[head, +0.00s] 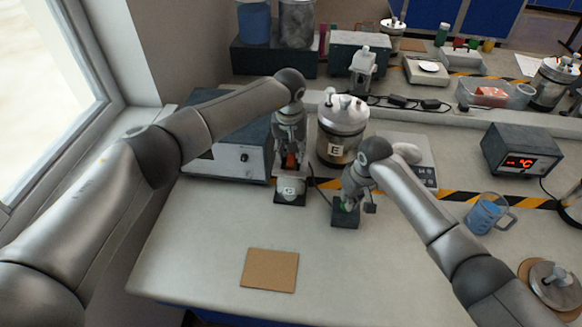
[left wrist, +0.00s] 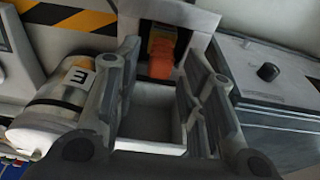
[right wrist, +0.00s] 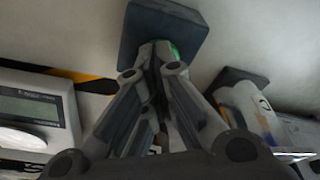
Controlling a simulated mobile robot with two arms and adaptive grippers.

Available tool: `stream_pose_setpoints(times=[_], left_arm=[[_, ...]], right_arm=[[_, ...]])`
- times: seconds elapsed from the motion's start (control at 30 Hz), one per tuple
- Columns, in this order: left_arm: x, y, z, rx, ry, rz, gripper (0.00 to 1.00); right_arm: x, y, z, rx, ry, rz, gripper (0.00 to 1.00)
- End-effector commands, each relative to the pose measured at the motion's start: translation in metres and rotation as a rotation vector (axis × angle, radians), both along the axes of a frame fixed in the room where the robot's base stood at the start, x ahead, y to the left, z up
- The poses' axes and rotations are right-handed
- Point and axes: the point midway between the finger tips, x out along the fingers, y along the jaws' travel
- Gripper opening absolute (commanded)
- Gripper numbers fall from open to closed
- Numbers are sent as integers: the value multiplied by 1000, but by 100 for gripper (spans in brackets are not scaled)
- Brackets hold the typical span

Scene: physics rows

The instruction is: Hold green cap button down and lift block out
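The orange-red block (head: 291,161) sits inside a grey upright holder (head: 290,188) with a round label, in front of a grey box. My left gripper (head: 290,147) is above the holder. In the left wrist view the fingers are apart, with the orange block (left wrist: 161,62) showing beyond them inside the holder's opening. The green cap button (head: 345,206) is on a small dark base (head: 345,219), mostly hidden by my right gripper (head: 350,203). In the right wrist view the fingertips are together at the green cap (right wrist: 174,51); how far it is pressed cannot be told.
A metal canister (head: 343,135) marked E stands behind, between the arms. A brown mat (head: 270,270) lies on the clear front table. A blue-filled beaker (head: 486,214) and a temperature display box (head: 521,151) stand at right. A grey box (head: 228,150) stands by the left arm.

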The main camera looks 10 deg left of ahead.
Motion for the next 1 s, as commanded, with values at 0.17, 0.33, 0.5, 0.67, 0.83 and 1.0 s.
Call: stream_pose_setpoints(times=[0.17, 0.33, 0.5, 0.67, 0.83, 1.0], left_arm=[[0, 0, -8, 0, 1, 0, 38], [0, 0, -15, 0, 1, 0, 38], [0, 0, -20, 0, 1, 0, 38], [0, 0, -22, -1, 0, -1, 38], [0, 0, -22, 0, 0, -1, 36], [0, 0, -22, 0, 0, -1, 14]], right_arm=[[0, 0, -1, 0, 1, 0, 0], [0, 0, -1, 0, 1, 0, 0], [0, 0, -1, 0, 1, 0, 0], [0, 0, -1, 0, 1, 0, 0], [0, 0, -1, 0, 1, 0, 0], [-1, 0, -1, 0, 1, 0, 0]])
